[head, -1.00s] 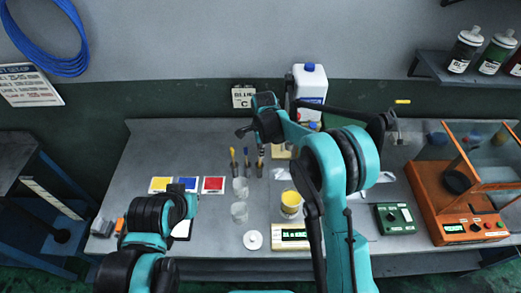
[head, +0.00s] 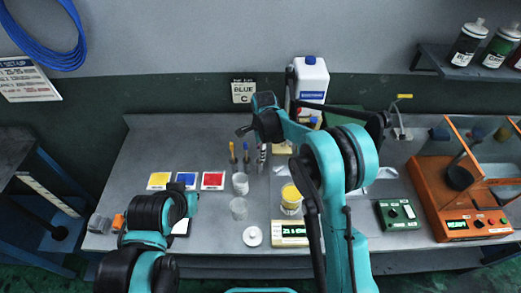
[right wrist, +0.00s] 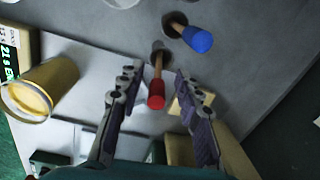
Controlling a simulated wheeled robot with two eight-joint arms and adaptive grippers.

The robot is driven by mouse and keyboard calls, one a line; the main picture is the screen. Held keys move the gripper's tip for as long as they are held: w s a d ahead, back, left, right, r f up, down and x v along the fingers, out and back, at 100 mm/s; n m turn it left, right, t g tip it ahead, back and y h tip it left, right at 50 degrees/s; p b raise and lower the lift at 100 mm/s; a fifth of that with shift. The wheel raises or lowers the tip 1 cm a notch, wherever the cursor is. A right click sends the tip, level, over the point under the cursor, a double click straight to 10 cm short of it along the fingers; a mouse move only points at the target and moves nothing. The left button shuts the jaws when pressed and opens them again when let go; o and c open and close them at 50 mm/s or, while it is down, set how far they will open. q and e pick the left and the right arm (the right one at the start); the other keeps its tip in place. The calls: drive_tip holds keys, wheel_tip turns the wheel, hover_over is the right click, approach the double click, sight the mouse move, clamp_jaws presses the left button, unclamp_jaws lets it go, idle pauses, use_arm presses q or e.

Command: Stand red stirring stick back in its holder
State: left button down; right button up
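The red stirring stick (right wrist: 156,94) shows in the right wrist view, its red end towards me and its wooden shaft running into a dark round holder (right wrist: 160,50). My right gripper (right wrist: 157,74) is open, with one finger on each side of the stick and gaps visible on both sides. In the head view my right gripper (head: 262,154) points down beside the yellow stick (head: 232,150) and the blue stick (head: 246,150); the red end is hidden there. My left gripper (head: 190,204) is at the left front, its fingers too unclear to read.
The blue-ended stick (right wrist: 196,38) stands close to the red one. Clear cups (head: 239,208), a yellow pot (head: 291,198) and a scale (head: 288,231) are nearby. A white bottle (head: 312,80) stands behind. Coloured cards (head: 186,180) lie left; the table's left rear is clear.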

drive_tip(key=r, duration=0.8)
drive_tip(key=s+r, duration=0.1)
drive_tip(key=r, duration=0.3)
drive_tip(key=shift+d, duration=0.25)
drive_tip(key=shift+w, duration=0.1)
